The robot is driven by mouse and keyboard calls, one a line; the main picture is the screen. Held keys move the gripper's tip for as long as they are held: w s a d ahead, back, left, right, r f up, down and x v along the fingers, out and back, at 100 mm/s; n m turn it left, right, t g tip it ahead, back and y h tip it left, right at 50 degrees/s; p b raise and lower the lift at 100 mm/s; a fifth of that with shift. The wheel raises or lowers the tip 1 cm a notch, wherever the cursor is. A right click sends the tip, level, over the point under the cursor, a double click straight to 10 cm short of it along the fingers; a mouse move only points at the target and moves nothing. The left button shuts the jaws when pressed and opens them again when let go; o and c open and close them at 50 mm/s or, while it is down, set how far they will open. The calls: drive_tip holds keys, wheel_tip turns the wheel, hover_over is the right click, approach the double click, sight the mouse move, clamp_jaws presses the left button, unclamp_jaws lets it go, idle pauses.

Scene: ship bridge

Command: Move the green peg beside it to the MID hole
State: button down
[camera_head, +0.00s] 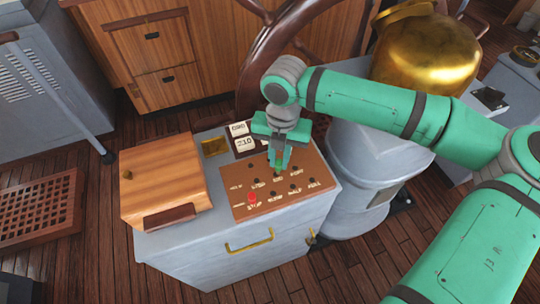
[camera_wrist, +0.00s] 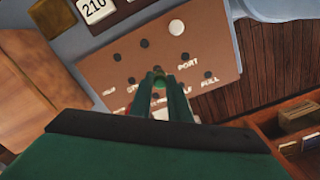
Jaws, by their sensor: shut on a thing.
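A brown panel (camera_head: 300,196) with labelled holes lies on top of a grey console. My gripper (camera_head: 279,163) points down over the panel's upper row, between the STBD and PORT labels. Its fingers are shut on the green peg (camera_wrist: 158,71), whose small end shows between the fingertips (camera_wrist: 158,78) in the wrist view. The fingers hide most of the peg. The peg's end is at the MID position, but I cannot tell whether it is in the hole or just above it. The PORT hole (camera_wrist: 184,56) is empty, to the right of the fingers.
A red peg (camera_head: 252,199) stands at the STOP hole at the panel's lower left. A wooden box (camera_head: 165,170) sits left of the panel. Number cards (camera_head: 241,138) and a brass plate (camera_head: 214,147) lie behind it. A ship's wheel (camera_head: 262,60) and golden binnacle (camera_head: 425,55) stand behind.

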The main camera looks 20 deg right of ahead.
drive_tip(key=shift+w+a, duration=0.1)
drive_tip(key=shift+a, duration=0.2)
drive_tip(key=shift+w+f, duration=0.1)
drive_tip(key=shift+w, duration=0.1)
drive_tip(key=shift+a, duration=0.15)
drive_tip(key=shift+s+d+f, duration=0.1)
drive_tip(key=shift+s+d, duration=0.25)
drive_tip(key=shift+d, duration=0.25)
drive_tip(key=shift+a, duration=0.15)
idle(0.4)
